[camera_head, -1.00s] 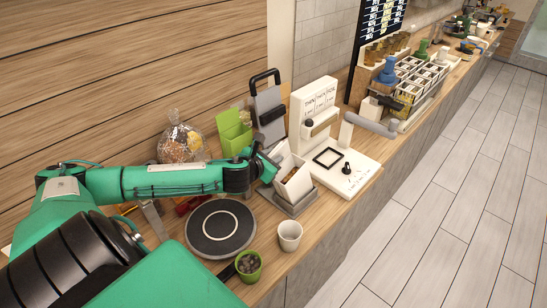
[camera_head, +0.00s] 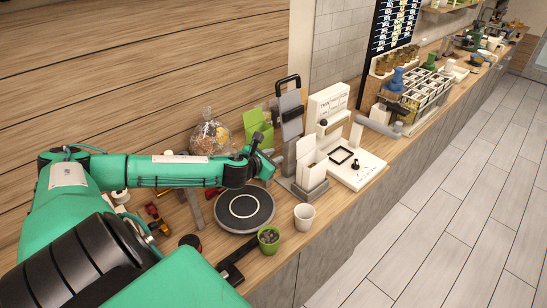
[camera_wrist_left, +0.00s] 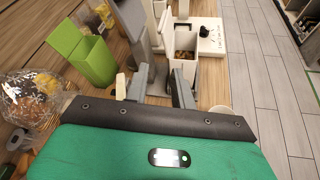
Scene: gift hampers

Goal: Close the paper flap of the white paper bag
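The white paper bag (camera_head: 312,174) stands upright in a grey holder on the counter. Its flap (camera_head: 305,150) stands up at the back, and the top looks open. In the left wrist view the bag (camera_wrist_left: 184,72) shows brown contents through its open top. My left gripper (camera_head: 264,158) is left of the bag, apart from it, at about the height of its upper part. In the left wrist view its two fingers (camera_wrist_left: 163,86) are spread with nothing between them. My right gripper is out of view.
A grey upright stand (camera_head: 290,120) rises behind the bag, with a white machine (camera_head: 328,105) to its right. A green box (camera_head: 258,128) and a wrapped bundle (camera_head: 210,137) stand behind my arm. A round dark plate (camera_head: 244,209), white cup (camera_head: 304,217) and green pot (camera_head: 268,239) are in front.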

